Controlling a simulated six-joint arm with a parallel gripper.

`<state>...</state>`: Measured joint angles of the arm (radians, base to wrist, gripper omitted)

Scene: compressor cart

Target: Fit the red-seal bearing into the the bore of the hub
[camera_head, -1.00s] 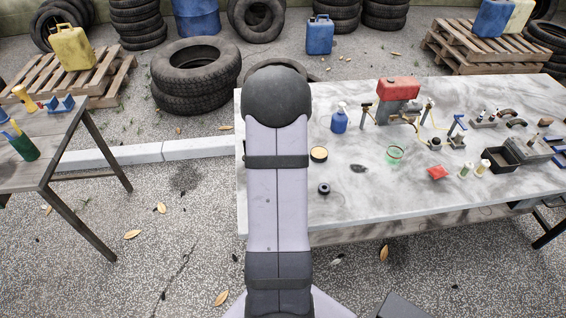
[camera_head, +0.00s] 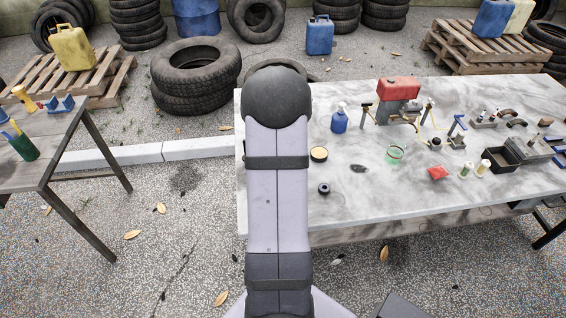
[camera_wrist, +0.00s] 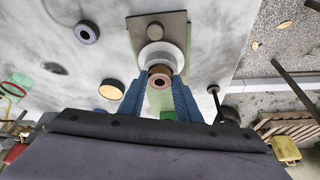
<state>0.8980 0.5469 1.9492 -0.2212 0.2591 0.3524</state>
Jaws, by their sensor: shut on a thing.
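In the wrist view, my gripper (camera_wrist: 160,92) has its two blue fingers shut on the small bearing (camera_wrist: 160,74), which shows a brownish-red face with a dark centre. Just beyond it is the hub (camera_wrist: 174,52), a pale round body on a grey plate (camera_wrist: 142,21). The bearing overlaps the hub's near side in this view. I cannot tell whether it touches the hub or is inside the bore, because the bearing and fingers hide the bore. In the head view my own arm hides the gripper, bearing and hub.
A dark ring with a bluish centre (camera_head: 324,188) and a round tin with a yellowish top (camera_head: 319,154) lie on the pale table (camera_head: 300,215). The table's front middle is clear.

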